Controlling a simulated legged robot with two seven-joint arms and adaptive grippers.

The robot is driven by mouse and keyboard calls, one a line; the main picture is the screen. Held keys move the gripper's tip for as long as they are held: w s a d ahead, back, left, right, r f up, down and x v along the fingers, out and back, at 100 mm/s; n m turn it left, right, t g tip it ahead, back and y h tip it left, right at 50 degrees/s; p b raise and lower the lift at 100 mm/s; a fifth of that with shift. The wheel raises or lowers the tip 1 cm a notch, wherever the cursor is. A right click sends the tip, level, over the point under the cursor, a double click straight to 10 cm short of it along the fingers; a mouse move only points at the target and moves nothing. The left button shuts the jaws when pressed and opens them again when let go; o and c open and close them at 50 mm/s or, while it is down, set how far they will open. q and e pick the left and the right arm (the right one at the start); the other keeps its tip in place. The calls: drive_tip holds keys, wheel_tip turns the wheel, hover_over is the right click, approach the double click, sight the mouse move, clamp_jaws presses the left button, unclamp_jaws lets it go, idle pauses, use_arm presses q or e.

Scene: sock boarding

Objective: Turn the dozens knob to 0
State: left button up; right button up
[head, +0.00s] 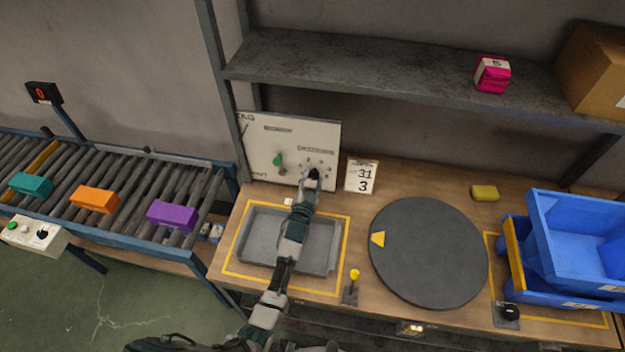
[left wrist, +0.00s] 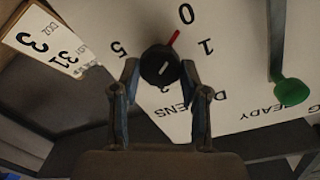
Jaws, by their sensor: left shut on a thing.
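The dozens knob (left wrist: 160,66) is a round black knob with a red pointer on a white panel (head: 262,150). In the left wrist view the red pointer points towards the printed 0, with the 1 to the right and the 5 to the left. My left gripper (head: 313,176) reaches the right part of the panel and covers the knob in the head view. In the left wrist view its two fingers (left wrist: 159,78) are closed on both sides of the knob. My right gripper is not in view.
A green lever (head: 278,162) sits on the panel, left of my gripper. A white number card (head: 361,176) stands just right of the panel. A grey tray (head: 250,250) lies below my arm. A dark turntable (head: 428,255) and blue bins (head: 575,240) are on the right.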

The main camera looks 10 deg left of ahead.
use_arm(q)
drive_tip(key=shift+s+f, duration=0.1)
drive_tip(key=shift+f, duration=0.4)
drive_tip(key=o, duration=1.1)
drive_tip(key=shift+o, duration=0.2)
drive_tip(key=shift+r, duration=0.2)
drive_tip(key=s, duration=1.1)
drive_tip(key=shift+s+a+r, duration=0.15)
drive_tip(key=shift+s+a, duration=0.05)
drive_tip(key=shift+s, duration=0.2)
